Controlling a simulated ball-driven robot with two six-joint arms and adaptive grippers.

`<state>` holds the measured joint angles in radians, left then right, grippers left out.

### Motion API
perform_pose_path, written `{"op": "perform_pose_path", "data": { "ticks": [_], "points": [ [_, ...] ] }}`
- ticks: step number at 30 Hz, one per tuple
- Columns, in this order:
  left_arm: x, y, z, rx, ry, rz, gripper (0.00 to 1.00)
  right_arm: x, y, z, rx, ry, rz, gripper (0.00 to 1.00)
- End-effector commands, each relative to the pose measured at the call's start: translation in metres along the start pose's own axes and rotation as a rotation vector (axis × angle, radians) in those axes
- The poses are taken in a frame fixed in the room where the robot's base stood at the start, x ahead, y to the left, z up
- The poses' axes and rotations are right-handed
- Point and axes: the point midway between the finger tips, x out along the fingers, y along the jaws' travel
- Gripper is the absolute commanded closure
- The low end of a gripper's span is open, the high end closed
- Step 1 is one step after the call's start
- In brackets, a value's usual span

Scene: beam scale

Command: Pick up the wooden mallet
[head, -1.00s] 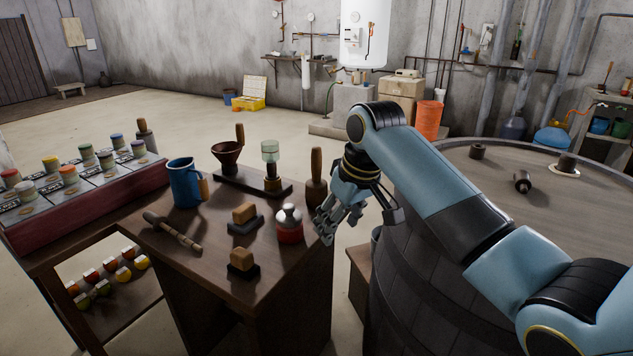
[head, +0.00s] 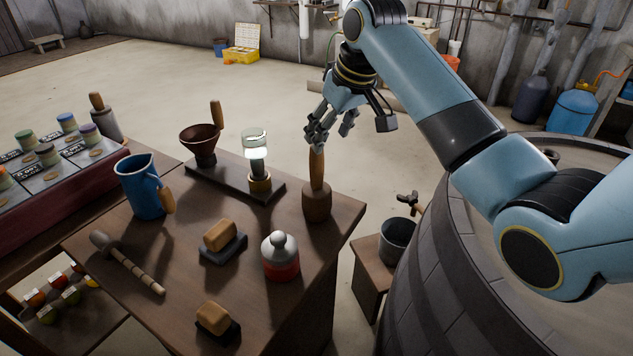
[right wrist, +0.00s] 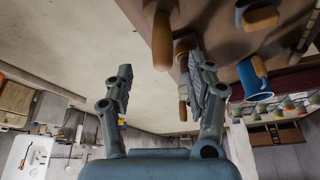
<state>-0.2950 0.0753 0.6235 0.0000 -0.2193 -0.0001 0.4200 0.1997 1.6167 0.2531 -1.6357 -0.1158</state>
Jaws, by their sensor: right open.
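The wooden mallet (head: 317,203) stands upright on its dark, round head near the right corner of the table, with its lighter handle pointing up. My right gripper (head: 328,132) is open and empty at the top of the handle, with its fingertips overlapping the handle's upper end in the head view. In the right wrist view the handle (right wrist: 162,42) shows beyond and between the open fingers (right wrist: 162,82), nearer the right finger. I cannot tell whether a finger touches it. My left gripper is not in view.
Close by on the table (head: 345,212) are a red-based shaker (head: 281,262), a lamp-like stand (head: 260,178), two wooden-topped blocks (head: 220,234), a blue jug (head: 140,188) and a round-headed stick (head: 125,262). A metal bucket (head: 397,243) and a barrel (head: 450,270) stand right of the table.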

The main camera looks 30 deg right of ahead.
Motion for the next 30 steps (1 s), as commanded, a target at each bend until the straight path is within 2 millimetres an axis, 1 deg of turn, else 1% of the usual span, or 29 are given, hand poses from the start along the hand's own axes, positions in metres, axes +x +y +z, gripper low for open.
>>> {"op": "perform_pose_path", "data": {
  "ticks": [3,6,8,14,18,21,24,30],
  "points": [
    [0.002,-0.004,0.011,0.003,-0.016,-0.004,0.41,0.021,-0.001,0.001,0.001,-0.004,-0.002,0.44],
    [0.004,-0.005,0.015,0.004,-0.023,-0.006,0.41,0.038,-0.001,0.001,0.001,-0.004,-0.002,0.44],
    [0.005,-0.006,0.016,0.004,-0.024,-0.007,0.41,0.045,-0.001,0.001,0.001,-0.002,-0.002,0.44],
    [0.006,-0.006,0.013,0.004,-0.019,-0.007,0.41,0.061,-0.002,0.0,0.0,-0.002,-0.001,0.44],
    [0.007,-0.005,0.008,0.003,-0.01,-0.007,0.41,0.085,-0.004,0.0,0.0,-0.003,-0.003,0.44],
    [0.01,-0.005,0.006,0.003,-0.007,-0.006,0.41,0.098,-0.004,0.0,0.0,-0.002,-0.001,0.44],
    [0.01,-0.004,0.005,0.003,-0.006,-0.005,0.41,0.103,-0.003,0.0,0.0,-0.001,0.0,0.44],
    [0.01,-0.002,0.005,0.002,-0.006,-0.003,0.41,0.103,-0.003,0.0,0.0,0.0,0.0,0.44]
  ]
}}
